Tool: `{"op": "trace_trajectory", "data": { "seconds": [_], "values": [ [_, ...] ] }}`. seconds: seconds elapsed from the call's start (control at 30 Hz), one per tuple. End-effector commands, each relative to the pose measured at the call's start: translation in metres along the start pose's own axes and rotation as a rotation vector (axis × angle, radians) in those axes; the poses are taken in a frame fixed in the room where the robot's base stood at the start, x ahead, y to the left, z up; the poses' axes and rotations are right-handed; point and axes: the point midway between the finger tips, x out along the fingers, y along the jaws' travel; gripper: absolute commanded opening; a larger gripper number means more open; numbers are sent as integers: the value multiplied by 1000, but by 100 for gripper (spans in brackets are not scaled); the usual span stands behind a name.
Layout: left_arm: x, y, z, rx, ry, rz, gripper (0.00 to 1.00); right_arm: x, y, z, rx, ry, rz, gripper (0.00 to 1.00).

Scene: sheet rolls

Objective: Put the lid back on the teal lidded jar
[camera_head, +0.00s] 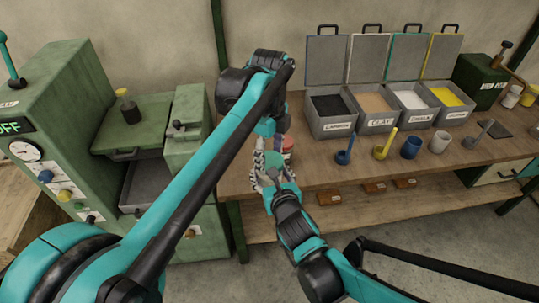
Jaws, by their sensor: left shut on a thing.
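My left arm reaches in from the left and bends down over the bench's near edge. Its gripper (268,150) is shut on a small teal piece (273,159) that looks like the jar's lid, though it is small and partly covered. My right arm comes up from the lower right. Its gripper (268,182) is close below the left one, with striped fingers around the same spot. I cannot tell whether it is open or shut. The jar's body is hidden or cannot be told apart among the two grippers.
A red-topped container (288,144) stands just right of my grippers. Open bins (331,125) of coloured powders line the bench's back. Blue and yellow holders (382,150), a blue cup (411,147) and a grey cup (439,142) stand in front. A green machine (70,140) is at left.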

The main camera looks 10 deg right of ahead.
Motion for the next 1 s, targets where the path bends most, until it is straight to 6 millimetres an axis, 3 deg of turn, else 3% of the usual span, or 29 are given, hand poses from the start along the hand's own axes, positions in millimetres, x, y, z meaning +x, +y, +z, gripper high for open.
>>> {"op": "trace_trajectory", "data": {
  "seconds": [0.2, 0.4, 0.57, 0.6, 0.67, 1.0],
  "values": [
    [0, -1, 0, 545, -2, 0, 43, 0, 0, -1, 0, 2, -1, 0],
    [0, -2, 0, 957, -3, 0, 43, 0, 0, -1, 0, 2, -1, 0],
    [0, -2, 0, 970, -3, 0, 43, 0, 0, -1, 0, 2, -1, 0],
    [0, -2, 0, 970, -3, 0, 69, 0, 0, -1, 0, 2, -1, 0],
    [0, -2, 0, 969, -3, 0, 82, 0, 0, -1, 0, 2, 0, 0],
    [-3, -2, 0, 967, -2, 1, 82, 0, 0, 0, 0, 0, 0, 0]
  ]
}}
